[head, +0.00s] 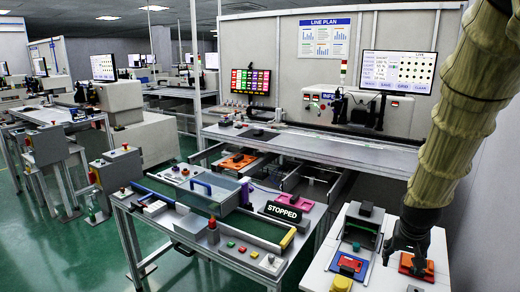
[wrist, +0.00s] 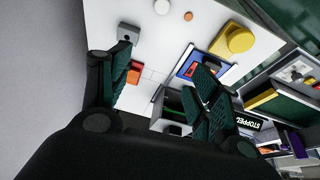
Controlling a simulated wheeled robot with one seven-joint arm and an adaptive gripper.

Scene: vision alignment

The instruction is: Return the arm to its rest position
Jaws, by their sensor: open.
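My arm, in a tan sleeve, comes down at the right of the head view. My gripper (head: 408,256) hangs over the white table (head: 320,262) at the lower right. In the wrist view the orange part (wrist: 133,73) shows beside the left finger. I cannot tell its exact distance from the fingers.
A blue tray (head: 361,276) with a red-orange part and a yellow piece (head: 340,284) lie left of the gripper. A grey box device (head: 358,226) stands behind. A STOPPED sign (head: 284,211) stands on the neighbouring conveyor table. A wall (head: 500,180) is close on the right.

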